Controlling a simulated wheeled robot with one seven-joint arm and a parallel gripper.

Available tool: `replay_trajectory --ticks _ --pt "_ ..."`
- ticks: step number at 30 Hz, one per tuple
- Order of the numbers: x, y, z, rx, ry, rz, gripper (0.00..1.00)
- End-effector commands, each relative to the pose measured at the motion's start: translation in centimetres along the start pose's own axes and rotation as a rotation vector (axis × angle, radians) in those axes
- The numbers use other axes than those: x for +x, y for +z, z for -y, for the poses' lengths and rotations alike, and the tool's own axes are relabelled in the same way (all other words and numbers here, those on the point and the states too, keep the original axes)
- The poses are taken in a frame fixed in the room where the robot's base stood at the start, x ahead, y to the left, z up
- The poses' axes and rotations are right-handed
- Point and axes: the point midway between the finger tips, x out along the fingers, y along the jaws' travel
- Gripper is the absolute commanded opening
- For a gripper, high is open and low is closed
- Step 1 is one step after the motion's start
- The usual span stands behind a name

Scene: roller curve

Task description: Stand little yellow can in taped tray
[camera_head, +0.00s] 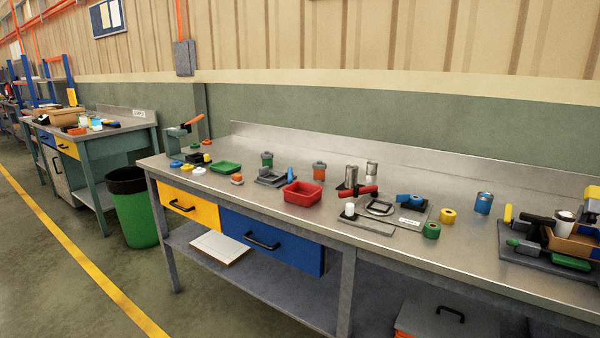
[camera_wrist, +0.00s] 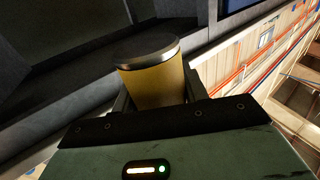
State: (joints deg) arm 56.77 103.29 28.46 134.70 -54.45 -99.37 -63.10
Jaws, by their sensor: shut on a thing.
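The little yellow can (camera_wrist: 158,86) shows in the wrist view, with a yellow side and a dull metal end. My gripper (camera_wrist: 157,93) is shut on it, one dark finger on each side. It looks slightly tilted in that picture. My gripper and the held can do not show in the head view. I cannot make out tape on either, so I cannot tell which is the taped tray.
The steel bench (camera_head: 385,228) holds several loose things. A vise (camera_head: 180,138) stands at its left end. Metal cans (camera_head: 352,174), yellow and green rolls, and a blue can (camera_head: 484,203) stand to the right. A crowded dark board (camera_head: 520,260) is far right. A bin (camera_head: 135,210) stands left.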

Motion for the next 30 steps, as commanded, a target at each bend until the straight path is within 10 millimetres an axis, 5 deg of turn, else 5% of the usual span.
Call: replay_trajectory --ticks 14,30 --pt "0.1 -0.3 -0.5 -0.006 -0.008 -0.006 0.17" --pt "1.3 -8.7 -8.6 -0.012 -0.156 -0.022 0.17"
